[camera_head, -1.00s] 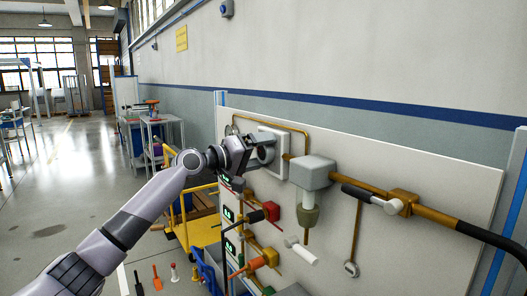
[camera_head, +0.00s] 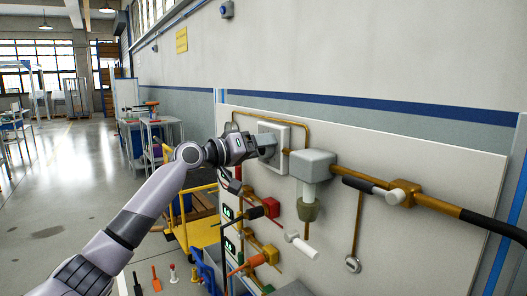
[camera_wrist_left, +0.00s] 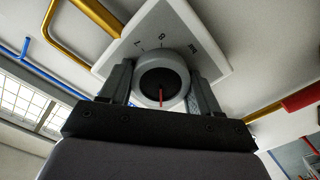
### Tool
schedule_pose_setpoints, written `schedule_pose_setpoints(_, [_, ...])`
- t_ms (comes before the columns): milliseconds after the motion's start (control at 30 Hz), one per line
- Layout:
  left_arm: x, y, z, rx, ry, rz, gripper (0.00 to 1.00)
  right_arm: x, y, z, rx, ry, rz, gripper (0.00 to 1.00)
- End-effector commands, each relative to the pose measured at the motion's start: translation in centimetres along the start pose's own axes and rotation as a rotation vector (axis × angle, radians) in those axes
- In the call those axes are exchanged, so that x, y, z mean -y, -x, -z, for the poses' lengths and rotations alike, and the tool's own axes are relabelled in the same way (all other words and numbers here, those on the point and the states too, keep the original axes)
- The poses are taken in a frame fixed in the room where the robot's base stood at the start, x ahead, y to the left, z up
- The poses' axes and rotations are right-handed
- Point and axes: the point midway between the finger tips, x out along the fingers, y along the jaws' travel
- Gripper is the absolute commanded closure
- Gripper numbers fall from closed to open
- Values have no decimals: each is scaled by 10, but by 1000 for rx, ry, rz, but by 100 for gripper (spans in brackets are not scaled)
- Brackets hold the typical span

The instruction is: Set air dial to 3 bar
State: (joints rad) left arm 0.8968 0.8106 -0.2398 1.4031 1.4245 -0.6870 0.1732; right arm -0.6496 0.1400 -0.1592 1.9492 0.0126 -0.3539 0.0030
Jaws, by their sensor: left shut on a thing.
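The air dial is a grey round knob (camera_wrist_left: 158,66) on a white square plate (camera_head: 281,129) fixed to the panel. In the left wrist view the knob has a dark face and a red pointer line at its lower part. The plate (camera_wrist_left: 160,24) there shows dark printed marks, only some of which are in sight; I cannot tell the pointer's reading. My left gripper (camera_head: 264,147) reaches the dial from the left. Its two fingers are shut on the knob, one on each side. My right gripper is in neither view.
The white panel (camera_head: 440,165) also carries a grey box (camera_head: 312,165) right of the dial, brass pipes, a black-handled valve (camera_head: 403,193) and several coloured handles below. A yellow cart (camera_head: 196,234) stands at lower left. Open floor (camera_head: 75,165) lies farther left.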

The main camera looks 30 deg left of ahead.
Motion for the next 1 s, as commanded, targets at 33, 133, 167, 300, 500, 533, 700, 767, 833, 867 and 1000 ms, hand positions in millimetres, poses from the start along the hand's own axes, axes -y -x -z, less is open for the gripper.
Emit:
schedule_pose_setpoints(33, [1, 0, -1, 0, -31, 0, 68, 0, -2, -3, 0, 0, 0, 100])
schedule_pose_setpoints(133, [0, 0, -1, -1, -92, 0, 69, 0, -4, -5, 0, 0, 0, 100])
schedule_pose_setpoints(167, [0, 0, -1, -1, -109, 0, 69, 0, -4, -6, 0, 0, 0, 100])
schedule_pose_setpoints(300, [0, 0, 0, -1, -173, 0, 69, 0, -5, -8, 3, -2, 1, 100])
schedule_pose_setpoints(500, [0, 0, 0, -1, -222, 1, 69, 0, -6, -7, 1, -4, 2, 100])
schedule_pose_setpoints(533, [-1, 0, 0, -1, -226, 1, 69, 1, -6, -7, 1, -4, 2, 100])
schedule_pose_setpoints(700, [-1, 0, 1, -1, -234, 1, 69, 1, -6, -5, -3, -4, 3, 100])
schedule_pose_setpoints(767, [-1, 0, 1, -2, -234, 1, 69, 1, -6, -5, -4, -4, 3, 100])
schedule_pose_setpoints(833, [-1, 0, 1, -2, -233, 1, 69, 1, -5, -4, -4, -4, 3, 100])
schedule_pose_setpoints(867, [-1, 0, 1, -2, -233, 1, 69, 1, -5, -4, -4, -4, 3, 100])
schedule_pose_setpoints(1000, [-1, 0, 1, -2, -233, 1, 22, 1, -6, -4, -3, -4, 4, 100])
